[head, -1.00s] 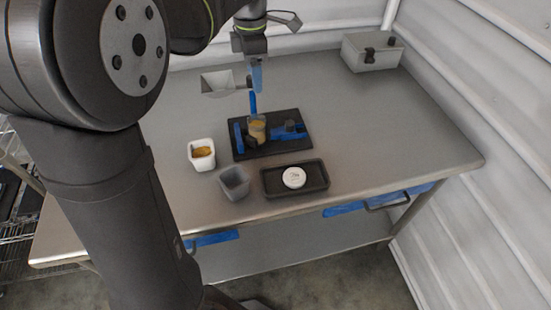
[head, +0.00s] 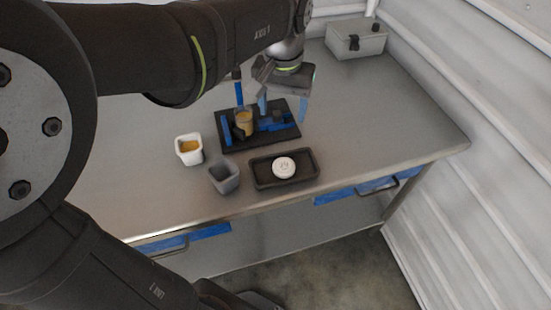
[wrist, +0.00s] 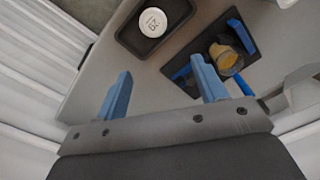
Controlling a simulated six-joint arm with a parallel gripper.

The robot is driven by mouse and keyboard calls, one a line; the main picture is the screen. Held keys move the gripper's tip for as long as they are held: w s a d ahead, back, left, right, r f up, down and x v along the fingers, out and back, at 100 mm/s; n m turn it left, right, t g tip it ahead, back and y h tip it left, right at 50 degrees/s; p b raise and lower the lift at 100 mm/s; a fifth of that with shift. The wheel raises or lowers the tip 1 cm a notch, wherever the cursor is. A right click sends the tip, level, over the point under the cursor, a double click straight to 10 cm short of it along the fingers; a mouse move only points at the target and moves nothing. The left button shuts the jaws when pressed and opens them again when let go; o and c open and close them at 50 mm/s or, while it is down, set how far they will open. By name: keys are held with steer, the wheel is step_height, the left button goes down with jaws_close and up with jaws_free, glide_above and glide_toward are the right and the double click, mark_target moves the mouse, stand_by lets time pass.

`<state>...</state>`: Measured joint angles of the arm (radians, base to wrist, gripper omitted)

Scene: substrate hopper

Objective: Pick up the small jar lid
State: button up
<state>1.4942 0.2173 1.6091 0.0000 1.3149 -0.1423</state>
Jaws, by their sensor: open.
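The small jar lid (head: 284,167) is a white disc with dark marks on top. It lies flat in a black shallow tray (head: 258,182) near the table's front edge. The lid also shows at the top of the wrist view (wrist: 152,22), inside the tray (wrist: 127,37). My gripper (head: 282,108) has blue fingers and is open and empty. It is above the table, behind the tray and the lid in the head view. In the wrist view its two fingers (wrist: 160,80) are wide apart with bare table between them, and the lid is beyond them.
A black fixture board (head: 262,138) with blue parts holds a jar of tan material (head: 244,122) just behind the tray. A white cup (head: 188,150) and a grey cup (head: 224,177) stand left. A grey box (head: 356,40) sits at the back right. The right tabletop is clear.

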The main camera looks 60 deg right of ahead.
mark_target(284, 166)
steer(key=f+m, duration=0.1)
steer(key=f, duration=0.5)
steer(key=s+f+m, duration=0.1)
steer(key=f, duration=0.5)
steer(key=a+f+m, duration=0.1)
steer(key=f, duration=0.4)
steer(key=shift+s+f, duration=0.25)
steer(key=shift+f, duration=0.15)
steer(key=c, duration=0.7)
